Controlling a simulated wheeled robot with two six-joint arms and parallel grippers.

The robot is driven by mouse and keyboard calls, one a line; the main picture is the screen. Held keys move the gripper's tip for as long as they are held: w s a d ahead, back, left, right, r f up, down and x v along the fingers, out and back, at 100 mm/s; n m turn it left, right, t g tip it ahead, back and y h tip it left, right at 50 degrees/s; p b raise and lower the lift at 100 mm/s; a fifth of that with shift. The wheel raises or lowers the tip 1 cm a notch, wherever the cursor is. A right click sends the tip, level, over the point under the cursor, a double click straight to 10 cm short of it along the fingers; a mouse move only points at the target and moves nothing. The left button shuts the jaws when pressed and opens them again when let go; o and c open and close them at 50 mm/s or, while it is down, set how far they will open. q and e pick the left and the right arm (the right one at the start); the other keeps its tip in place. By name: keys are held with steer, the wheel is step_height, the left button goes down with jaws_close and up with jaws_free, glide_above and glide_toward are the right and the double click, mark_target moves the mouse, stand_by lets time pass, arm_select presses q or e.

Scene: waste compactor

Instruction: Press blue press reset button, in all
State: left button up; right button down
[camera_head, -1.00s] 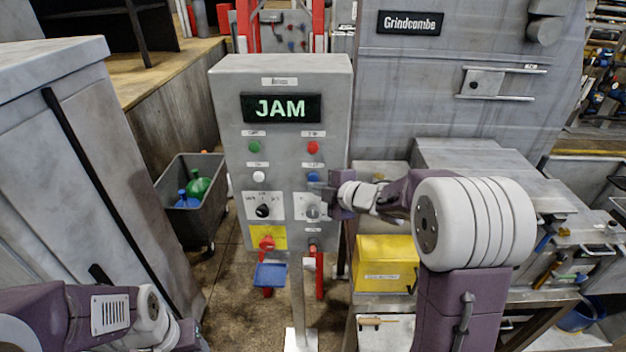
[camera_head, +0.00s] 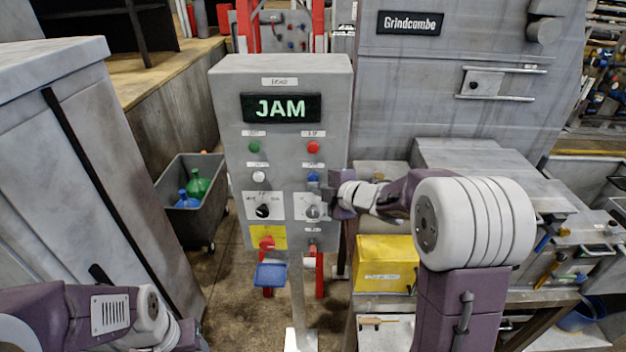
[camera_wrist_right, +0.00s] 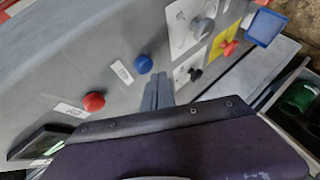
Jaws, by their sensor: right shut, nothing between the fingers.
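The blue button (camera_head: 313,177) is on the front of the grey control panel (camera_head: 237,90), below the red button and above a selector knob. It also shows in the right wrist view (camera_wrist_right: 144,64). My right gripper (camera_head: 323,187) is at the panel's right side, just below and right of the blue button. In the right wrist view its shut, empty fingers (camera_wrist_right: 158,90) point at the panel beside the button, with a small gap between them in the picture. I cannot tell whether the fingertips touch the panel. The panel display (camera_head: 281,108) reads JAM. My left gripper is out of view.
The panel also has a green button (camera_head: 254,147), a red button (camera_head: 313,147), a white button (camera_head: 258,176), a black selector (camera_head: 263,211), a grey knob (camera_head: 313,212) and a red emergency control (camera_head: 266,243) on yellow. A yellow box (camera_head: 385,264) stands right; a dark bin (camera_head: 207,222) stands left.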

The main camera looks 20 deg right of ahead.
steer(key=shift+w+d, duration=0.1)
steer(key=shift+w, duration=0.3)
steer(key=shift+w+d+p, duration=0.15)
steer(key=shift+w+p, duration=0.25)
steer(key=shift+w, duration=0.1)
stand_by(0.6)
steer(key=shift+s, duration=0.1)
steer(key=shift+s+a+b, duration=0.25)
steer(key=shift+s+b, duration=0.15)
steer(key=shift+s, duration=0.4)
steer(key=s, duration=0.2)
steer(key=s+a+b, duration=0.1)
steer(key=s, duration=0.1)
steer(key=shift+s+a, duration=0.2)
steer(key=shift+s, duration=0.2)
